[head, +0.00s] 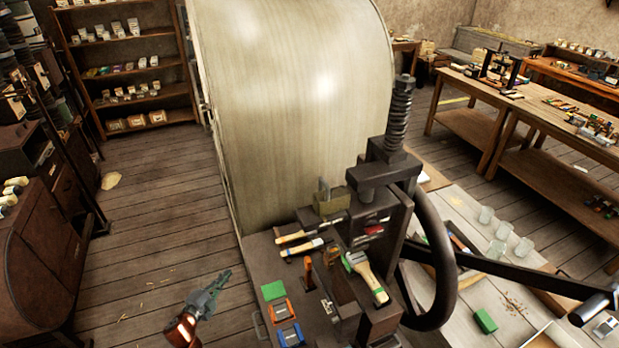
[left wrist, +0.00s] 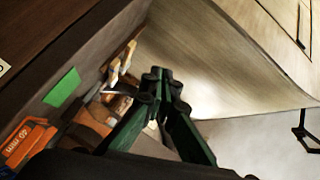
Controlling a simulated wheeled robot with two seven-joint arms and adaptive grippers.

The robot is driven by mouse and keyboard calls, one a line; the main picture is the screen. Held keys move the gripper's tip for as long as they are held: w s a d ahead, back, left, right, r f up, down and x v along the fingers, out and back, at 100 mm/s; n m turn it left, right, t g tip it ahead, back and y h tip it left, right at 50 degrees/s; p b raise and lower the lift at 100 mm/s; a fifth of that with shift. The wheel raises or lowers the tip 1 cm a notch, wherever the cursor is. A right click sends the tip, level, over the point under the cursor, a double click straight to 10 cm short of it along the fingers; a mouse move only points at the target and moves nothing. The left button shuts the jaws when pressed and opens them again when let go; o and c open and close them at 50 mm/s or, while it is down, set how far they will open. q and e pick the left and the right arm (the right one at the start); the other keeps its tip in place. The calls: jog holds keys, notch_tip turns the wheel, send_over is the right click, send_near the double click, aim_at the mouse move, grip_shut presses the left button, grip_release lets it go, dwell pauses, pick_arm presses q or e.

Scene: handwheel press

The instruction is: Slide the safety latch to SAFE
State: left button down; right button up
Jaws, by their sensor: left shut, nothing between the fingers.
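The dark handwheel press (head: 385,175) stands right of centre, with a screw on top and a large handwheel (head: 437,262) on its right side. A small red part (head: 372,229) shows on the press head, and a brass block (head: 331,201) sits on its left. I cannot tell for sure which part is the safety latch. My left gripper (head: 224,278) is shut and empty, left of the press bench and apart from it. Its green fingers (left wrist: 160,82) meet at the tips in the left wrist view, with nothing between them.
A big pale curved panel (head: 290,90) rises behind.

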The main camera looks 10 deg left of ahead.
pick_arm(q)
jog(key=w+d+r+m+h+p, duration=0.1)
jog(key=d+r+m+h, duration=0.25)
jog(key=r, duration=0.75)
jog(key=w+d+r+m+h, duration=0.15)
jog(key=r+m, duration=0.35)
jog(key=r, duration=0.5)
jog(key=w+d+r+m+h+p, duration=0.1)
jog(key=d+r+m+h, duration=0.25)
jog(key=r, duration=0.75)
jog(key=s+d+r+m+g+p, duration=0.1)
jog(key=s+d+r+m+g, duration=0.1)
jog(key=s+d+r+m, duration=0.2)
jog(key=s+d+r+m+g+h+p, duration=0.1)
jog(key=s+d+r+m, duration=0.3)
jog(key=r+m, duration=0.5)
jog(key=s+d+r+m+g+p, duration=0.1)
jog(key=s+d+r+m+g, duration=0.3)
jog(key=r, duration=0.5)
jog(key=d+m, duration=0.1)
jog(key=m, duration=0.1)
jog(key=shift+s+r+m+h, duration=0.25)
jog(key=shift+m+h, duration=0.05)
jog(key=shift+h, duration=0.05)
jog(key=shift+d, duration=0.1)
